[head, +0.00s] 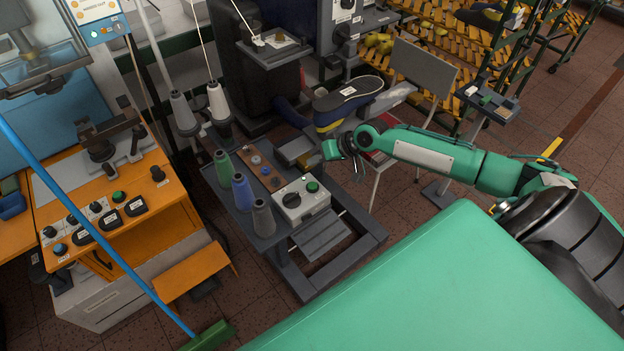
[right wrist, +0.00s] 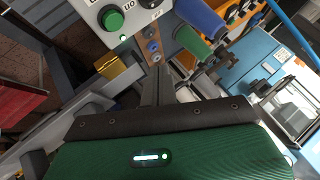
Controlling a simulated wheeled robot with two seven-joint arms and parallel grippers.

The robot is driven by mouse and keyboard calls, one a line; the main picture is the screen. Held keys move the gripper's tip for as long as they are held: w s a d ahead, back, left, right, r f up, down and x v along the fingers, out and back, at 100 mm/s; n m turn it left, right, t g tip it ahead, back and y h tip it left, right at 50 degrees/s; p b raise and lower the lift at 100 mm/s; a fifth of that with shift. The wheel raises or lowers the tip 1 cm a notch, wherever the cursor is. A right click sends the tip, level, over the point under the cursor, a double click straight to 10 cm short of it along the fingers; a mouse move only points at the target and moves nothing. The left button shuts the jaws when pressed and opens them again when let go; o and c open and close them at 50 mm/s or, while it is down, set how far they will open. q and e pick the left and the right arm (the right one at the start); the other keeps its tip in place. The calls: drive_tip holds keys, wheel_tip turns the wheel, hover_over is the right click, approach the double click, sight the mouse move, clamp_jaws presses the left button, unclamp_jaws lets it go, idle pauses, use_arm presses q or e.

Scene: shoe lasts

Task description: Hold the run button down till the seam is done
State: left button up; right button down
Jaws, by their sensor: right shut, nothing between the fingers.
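A green button (head: 312,187) sits on a light grey control box (head: 302,204) with a dark knob, on the grey machine stand. In the right wrist view the green button (right wrist: 111,18) is at the top left, with a small bright green light beside it. My right gripper (head: 327,150) is beyond the box and a little to its right, apart from the button. Its fingers (right wrist: 156,82) are shut with nothing between them. My left gripper is not in view. The seam cannot be made out.
Green, blue and grey thread cones (head: 241,192) stand left of the box. A blue and yellow shoe (head: 348,102) is beyond my right gripper. A grey chair (head: 420,78) stands behind my right arm. An orange machine table (head: 150,200) and blue pole (head: 92,222) are at left.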

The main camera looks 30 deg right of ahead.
drive_tip(key=b, duration=0.5)
hover_over(316, 186)
wheel_tip(316, 186, down, 7)
drive_tip(key=shift+r, duration=0.1)
drive_tip(key=shift+f+b, duration=0.45)
drive_tip(key=shift+f, duration=0.15)
drive_tip(key=shift+f, duration=0.15)
idle(1.0)
drive_tip(key=shift+f, duration=0.3)
